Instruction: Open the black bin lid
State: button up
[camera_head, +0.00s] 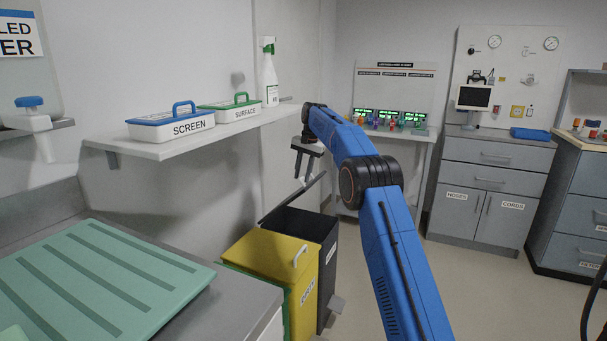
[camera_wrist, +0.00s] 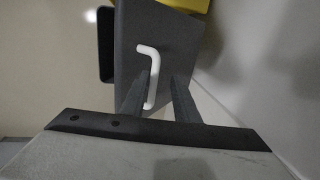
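The black bin (camera_head: 327,262) stands behind the yellow bin in the head view. Its dark lid (camera_head: 292,197) is tilted up, seen nearly edge-on, with the bin's dark top showing beneath it. My gripper (camera_head: 302,181) hangs over the raised side of the lid. In the wrist view the lid (camera_wrist: 145,25) shows as a dark grey panel with a bent white handle (camera_wrist: 149,75). My gripper (camera_wrist: 163,78) is open there, its fingers apart; the handle overlaps the left finger. I cannot tell whether they touch. The handle is hidden in the head view.
The yellow bin (camera_head: 286,258), its lid closed with a white handle, stands close in front. A wall shelf (camera_head: 163,150) with labelled boxes and a spray bottle (camera_head: 269,78) is at left. A counter with a green mat (camera_head: 95,280) is nearer. Floor is clear at right.

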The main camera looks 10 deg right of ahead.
jog(key=shift+d+r, duration=0.15)
jog(key=shift+d, duration=0.05)
jog(key=shift+d+r, duration=0.15)
jog(key=shift+r, duration=0.4)
notch_tip(320, 180, up, 6)
jog(key=shift+s+d+r, duration=0.15)
jog(key=shift+s+d, duration=0.25)
jog(key=shift+s, duration=0.05)
grip_shut()
jog(key=s+d+f+m+t+y, duration=0.1)
jog(key=s+d+m+t+y, duration=0.3)
jog(key=m, duration=0.5)
jog(key=s+d+f+m+t+y, duration=0.2)
jog(key=s+d+m+y, duration=0.15)
jog(key=s+m, duration=0.4)
jog(key=shift+m, duration=0.75)
jog(key=shift+w+r+x, duration=0.1)
jog(key=shift+x, duration=1.7)
jog(key=shift+w+r+x, duration=0.1)
jog(key=shift+r+x, duration=0.05)
jog(key=shift+x, duration=1.6)
jog(key=shift+w+r+x, duration=0.1)
jog(key=shift+x, duration=1.7)
